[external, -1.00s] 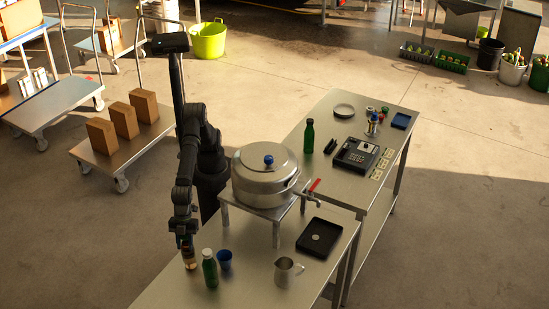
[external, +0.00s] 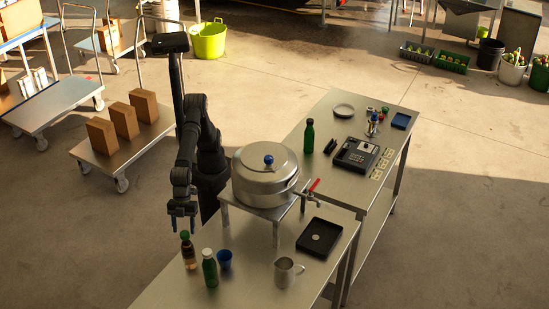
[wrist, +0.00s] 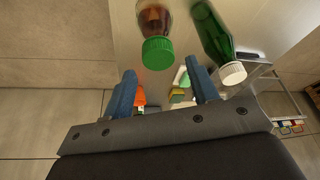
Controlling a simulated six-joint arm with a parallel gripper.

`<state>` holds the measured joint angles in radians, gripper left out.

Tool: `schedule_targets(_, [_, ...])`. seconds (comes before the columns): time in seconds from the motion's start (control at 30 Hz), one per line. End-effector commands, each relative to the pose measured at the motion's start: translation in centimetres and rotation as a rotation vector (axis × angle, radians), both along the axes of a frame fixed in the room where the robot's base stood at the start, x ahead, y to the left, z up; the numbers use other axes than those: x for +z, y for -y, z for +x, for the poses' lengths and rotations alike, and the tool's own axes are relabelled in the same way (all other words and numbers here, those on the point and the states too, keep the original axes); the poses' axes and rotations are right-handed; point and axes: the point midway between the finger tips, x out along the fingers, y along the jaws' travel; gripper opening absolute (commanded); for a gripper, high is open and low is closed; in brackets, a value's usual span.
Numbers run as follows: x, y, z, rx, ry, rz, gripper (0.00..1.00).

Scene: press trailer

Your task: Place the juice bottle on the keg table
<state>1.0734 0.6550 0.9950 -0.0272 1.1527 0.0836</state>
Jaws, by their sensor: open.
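The juice bottle (external: 189,256), amber-brown with a green cap, stands upright on the front steel table at its left edge. It shows at the top of the wrist view (wrist: 155,20), its green cap toward me. My gripper (external: 182,226) is open and empty just above the bottle's cap, apart from it. In the wrist view its two blue fingers (wrist: 162,82) are spread below the cap. The metal keg (external: 262,178), with a blue knob and red-handled tap, sits on a small raised stand (external: 262,212), where the two steel tables meet.
A green bottle with a white cap (external: 210,270) stands close right of the juice bottle, beside a blue cup (external: 225,260). A steel pitcher (external: 285,272) and black tray (external: 320,238) lie farther right. Another green bottle (external: 309,136) stands on the back table.

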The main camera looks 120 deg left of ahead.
Motion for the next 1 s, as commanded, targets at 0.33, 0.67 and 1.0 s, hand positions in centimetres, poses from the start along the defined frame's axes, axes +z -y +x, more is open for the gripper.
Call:
schedule_targets(0.33, [4.2,-1.3,-0.6,0.0,0.0,-0.001,0.54])
schedule_targets(0.67, [4.3,-1.4,-0.6,0.0,0.0,0.0,0.54])
schedule_targets(1.0, [1.1,-0.4,-0.2,0.0,-0.002,0.004,0.54])
